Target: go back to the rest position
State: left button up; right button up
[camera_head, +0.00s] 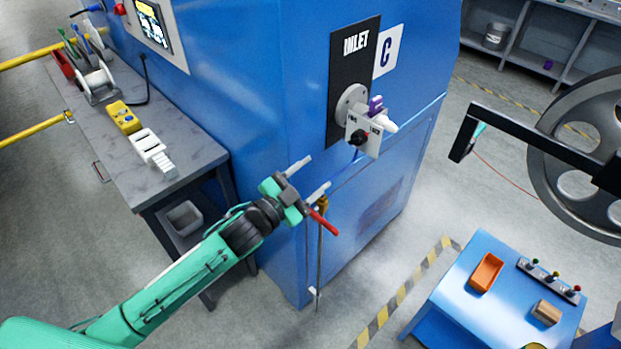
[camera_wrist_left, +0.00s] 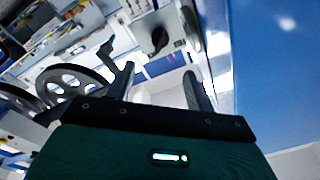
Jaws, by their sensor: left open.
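My left arm comes in from the lower left in the head view. Its green and black gripper (camera_head: 315,174) is open, with its two pale fingers apart and nothing seen between them. It hangs in front of the blue machine cabinet (camera_head: 262,90), below and left of the INLET panel (camera_head: 345,58). A red-handled lever (camera_head: 323,221) on a vertical rod shows just beyond the lower finger; I cannot tell whether they touch. In the left wrist view the open fingers (camera_wrist_left: 160,88) also show empty. My right gripper is not in view.
The INLET panel carries a switch box (camera_head: 364,136) with a black knob, which sticks out. A grey workbench (camera_head: 178,128) stands left, with tools on it. A large spoked wheel (camera_head: 545,118) and black bar are at right. A blue table (camera_head: 452,303) stands lower right.

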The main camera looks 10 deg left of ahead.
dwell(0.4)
pick_arm(q)
jog(key=s+a+f+n+g+y, duration=0.5)
jog(key=s+a+f+n+y, duration=0.35)
jog(key=s+f, duration=0.35)
jog(key=s+a+f+n+g+y, duration=0.1)
jog(key=s+a+f+n+g, duration=0.2)
jog(key=s, duration=0.6)
jog(key=s+a+f+n+g+y, duration=0.1)
jog(key=s+a+f+g+y, duration=0.2)
jog(key=s, duration=0.7)
notch_tip(320, 180, down, 29)
jog(key=g+h, duration=0.2)
jog(key=s+a+f+g, duration=0.1)
jog(key=s+a+f, duration=0.2)
jog(key=s+f, duration=1.6)
jog(key=shift+f+m+g+y, duration=0.3)
jog(key=shift+f+m+y, duration=0.05)
jog(key=shift+f, duration=0.3)
jog(key=shift+d, duration=0.1)
